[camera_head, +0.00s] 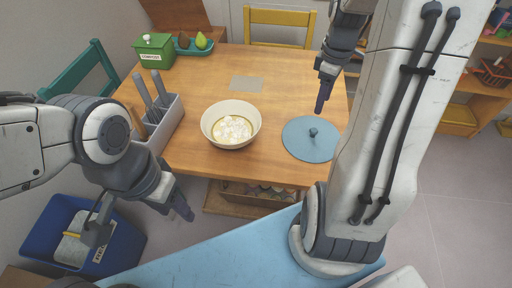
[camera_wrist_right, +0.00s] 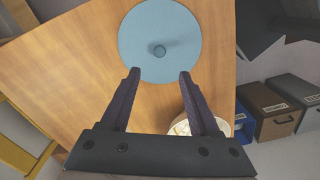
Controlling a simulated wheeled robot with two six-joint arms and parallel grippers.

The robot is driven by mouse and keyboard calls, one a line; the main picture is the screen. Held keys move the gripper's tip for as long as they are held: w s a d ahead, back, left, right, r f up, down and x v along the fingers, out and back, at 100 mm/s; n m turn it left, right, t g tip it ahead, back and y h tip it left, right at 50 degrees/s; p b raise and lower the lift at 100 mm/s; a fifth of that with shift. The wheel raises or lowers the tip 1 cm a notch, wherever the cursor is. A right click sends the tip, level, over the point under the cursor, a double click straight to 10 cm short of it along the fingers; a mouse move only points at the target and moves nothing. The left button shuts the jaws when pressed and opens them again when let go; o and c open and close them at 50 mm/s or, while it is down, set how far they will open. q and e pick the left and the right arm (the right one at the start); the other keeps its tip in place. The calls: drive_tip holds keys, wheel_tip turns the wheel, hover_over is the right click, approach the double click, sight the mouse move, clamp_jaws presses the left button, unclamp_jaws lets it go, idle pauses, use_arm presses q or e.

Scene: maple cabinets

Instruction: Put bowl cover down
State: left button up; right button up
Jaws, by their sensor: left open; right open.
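The bowl cover (camera_head: 311,139) is a round blue disc with a small knob in its middle. It lies flat on the wooden table near the right edge, and it also shows at the top of the right wrist view (camera_wrist_right: 158,30). My right gripper (camera_head: 322,104) is open and empty above the table, just over the cover's far side; its fingers show apart in the right wrist view (camera_wrist_right: 158,75). A cream bowl (camera_head: 231,124) with pale contents stands uncovered to the left of the cover. My left gripper (camera_head: 183,208) is open and empty in front of the table's near edge.
A grey utensil caddy (camera_head: 158,125) stands at the table's left edge. A green compost box (camera_head: 154,51) and a teal tray (camera_head: 194,47) with fruit are at the back left. A grey mat (camera_head: 246,84) lies mid-table. A blue bin (camera_head: 66,240) is at lower left.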

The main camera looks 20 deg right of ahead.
drive_tip(key=s+a+r, duration=0.2)
drive_tip(key=a, duration=1.9)
drive_tip(key=s+a+y, duration=0.1)
drive_tip(key=s+a, duration=0.9)
drive_tip(key=s, duration=0.3)
drive_tip(key=shift+s+a, duration=0.4)
wheel_tip(320, 180, up, 8)
drive_tip(key=p, duration=0.8)
drive_tip(key=shift+r+p, duration=0.25)
drive_tip(key=shift+p, duration=0.05)
